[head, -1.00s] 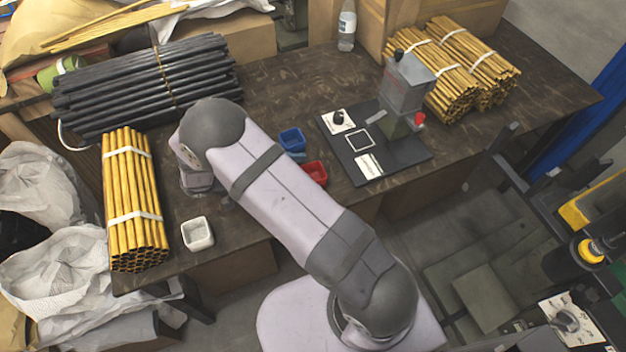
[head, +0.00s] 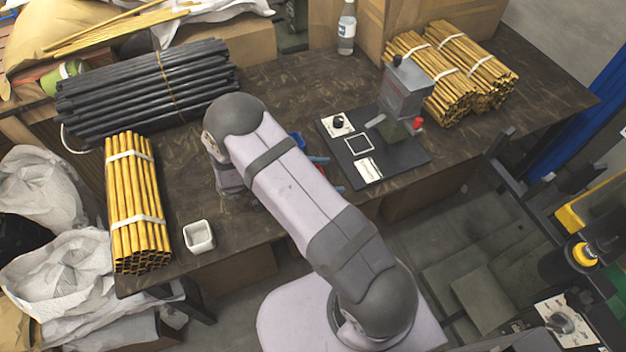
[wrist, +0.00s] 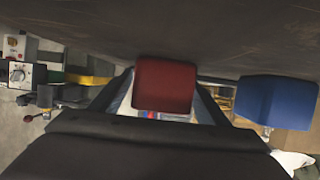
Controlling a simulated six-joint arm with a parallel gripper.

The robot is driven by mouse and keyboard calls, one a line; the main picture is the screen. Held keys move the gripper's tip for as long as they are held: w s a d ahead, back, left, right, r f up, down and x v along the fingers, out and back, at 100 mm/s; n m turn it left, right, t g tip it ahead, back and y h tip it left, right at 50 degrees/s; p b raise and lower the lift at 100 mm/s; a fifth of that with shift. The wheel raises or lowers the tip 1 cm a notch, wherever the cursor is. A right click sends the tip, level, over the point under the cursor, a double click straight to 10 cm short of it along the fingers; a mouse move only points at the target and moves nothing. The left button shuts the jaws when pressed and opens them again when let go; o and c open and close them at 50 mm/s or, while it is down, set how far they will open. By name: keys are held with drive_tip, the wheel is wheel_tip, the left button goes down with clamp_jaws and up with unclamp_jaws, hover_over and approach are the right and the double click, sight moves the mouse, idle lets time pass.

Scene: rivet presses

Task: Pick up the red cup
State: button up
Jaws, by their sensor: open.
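The red cup (wrist: 165,85) shows in the wrist view at the middle, between the two dark fingers of my gripper (wrist: 163,97). The fingers are spread, one on each side of the cup, and I cannot tell whether either touches it. In the head view my arm covers most of the red cup. There my gripper's fingertips (head: 326,174) poke out just right of the arm, near the table's front edge.
A blue cup (wrist: 277,102) stands right of the red one in the wrist view; its edge shows in the head view (head: 298,140). A rivet press (head: 405,92) on a black base is to the right. A white cup (head: 198,237) stands at the table's front left.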

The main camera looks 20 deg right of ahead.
drive_tip(key=c, duration=1.1)
drive_tip(key=shift+r, duration=5)
